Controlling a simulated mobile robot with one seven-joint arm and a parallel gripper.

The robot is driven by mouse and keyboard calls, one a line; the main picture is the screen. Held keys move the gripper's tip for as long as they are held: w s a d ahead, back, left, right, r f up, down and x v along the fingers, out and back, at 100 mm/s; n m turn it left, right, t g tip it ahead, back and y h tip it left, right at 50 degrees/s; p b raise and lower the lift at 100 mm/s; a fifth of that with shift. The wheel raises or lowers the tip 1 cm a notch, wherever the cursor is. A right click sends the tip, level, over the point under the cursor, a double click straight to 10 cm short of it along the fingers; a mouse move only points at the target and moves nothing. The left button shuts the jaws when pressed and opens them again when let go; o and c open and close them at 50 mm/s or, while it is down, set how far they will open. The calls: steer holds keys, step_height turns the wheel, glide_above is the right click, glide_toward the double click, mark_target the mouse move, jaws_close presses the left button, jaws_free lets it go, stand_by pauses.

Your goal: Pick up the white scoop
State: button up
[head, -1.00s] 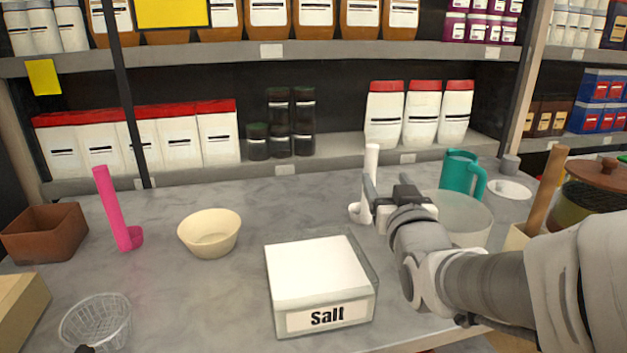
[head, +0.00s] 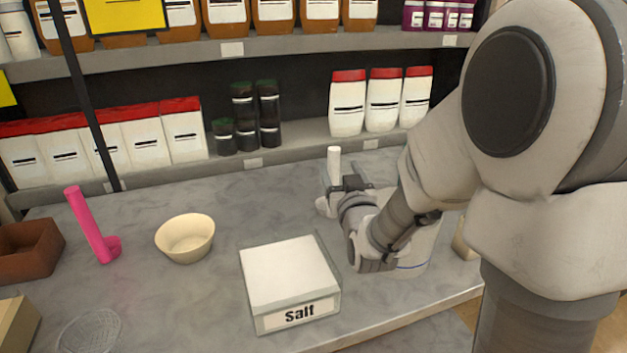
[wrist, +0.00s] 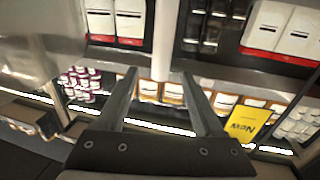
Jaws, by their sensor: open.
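The white scoop (head: 334,163) stands on the grey counter near the back, its handle upright and its bowl at the bottom left. My gripper (head: 348,184) is open, just right of and in front of the handle, overlapping its lower part in the head view. I cannot tell whether the fingers touch it.
A white salt box (head: 287,272) stands in front, left of my arm. A cream bowl (head: 185,240) and a pink scoop (head: 92,225) are farther left. Shelves with red-topped white containers (head: 384,103) rise behind. My arm hides much of the right side.

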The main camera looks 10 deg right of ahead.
mark_target(331, 149)
steer(key=w, duration=0.9)
steer(key=shift+w+a+r, duration=0.1)
jaws_close()
stand_by(1.3)
